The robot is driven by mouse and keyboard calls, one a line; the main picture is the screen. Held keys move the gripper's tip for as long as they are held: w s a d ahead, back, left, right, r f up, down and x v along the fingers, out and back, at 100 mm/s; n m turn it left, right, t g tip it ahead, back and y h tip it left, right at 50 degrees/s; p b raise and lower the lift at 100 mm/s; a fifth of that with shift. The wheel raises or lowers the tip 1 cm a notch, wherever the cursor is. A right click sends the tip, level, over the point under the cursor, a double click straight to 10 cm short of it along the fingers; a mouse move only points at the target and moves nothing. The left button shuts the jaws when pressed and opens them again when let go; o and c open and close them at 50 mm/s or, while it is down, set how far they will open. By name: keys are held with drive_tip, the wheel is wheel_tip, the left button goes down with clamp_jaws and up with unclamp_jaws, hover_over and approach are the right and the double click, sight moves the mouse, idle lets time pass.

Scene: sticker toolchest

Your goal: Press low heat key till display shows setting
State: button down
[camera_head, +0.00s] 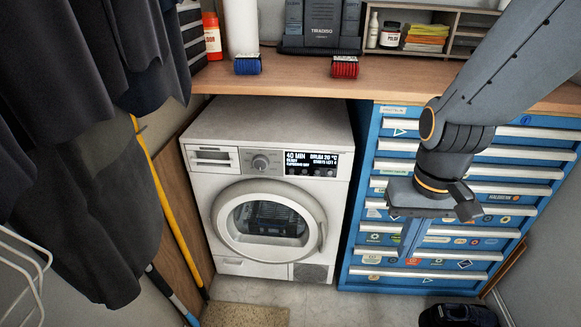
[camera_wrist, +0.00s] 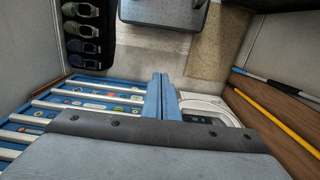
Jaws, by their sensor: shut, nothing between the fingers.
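A white dryer (camera_head: 268,215) stands under the wooden counter in the head view. Its dark display (camera_head: 311,164) is lit and reads "40 MIN" and "DRUM 20 °C", with smaller lines that are hard to read. Small keys sit around the display; I cannot tell which is the low heat key. A round knob (camera_head: 260,162) is left of the display. My gripper (camera_head: 408,250) is shut and empty, its blue fingers pointing down in front of the tool chest, right of the dryer and apart from it. In the wrist view its fingers (camera_wrist: 162,82) partly cover the dryer (camera_wrist: 215,108).
A blue tool chest (camera_head: 375,240) with several drawers stands right of the dryer. Dark clothes (camera_head: 85,150) hang at the left, near a yellow pole (camera_head: 165,195). The floor before the dryer is mostly open.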

sight(304, 171)
drive_tip(key=shift+w+a, duration=0.2)
drive_tip(key=shift+a, duration=0.15)
drive_tip(key=shift+w, duration=0.1)
drive_tip(key=w+a+f+n+t+b, duration=0.1)
drive_tip(key=w+a+f+n+t, duration=0.1)
drive_tip(key=w+f+n, duration=0.3)
drive_tip(key=w+a+f+n+t+y+b, duration=0.1)
drive_tip(key=w+n+t, duration=0.1)
drive_tip(key=w, duration=0.6)
drive_tip(key=w+a+f+n+t, duration=0.2)
drive_tip(key=w+f+n, duration=0.15)
drive_tip(key=w, duration=0.25)
drive_tip(key=w+a+f+n+t+y+b, duration=0.1)
drive_tip(key=w+a+f+n+t+y, duration=0.1)
drive_tip(key=a+n, duration=0.4)
drive_tip(key=w+a+f+n+t+y+b, duration=0.1)
drive_tip(key=w+a+f+n+t+y, duration=0.1)
drive_tip(key=w+a+n+y, duration=0.3)
drive_tip(key=a, duration=0.3)
drive_tip(key=shift+w+a+n, duration=0.15)
drive_tip(key=shift+w+n, duration=0.05)
drive_tip(key=shift+n, duration=0.15)
drive_tip(key=shift+w, duration=0.1)
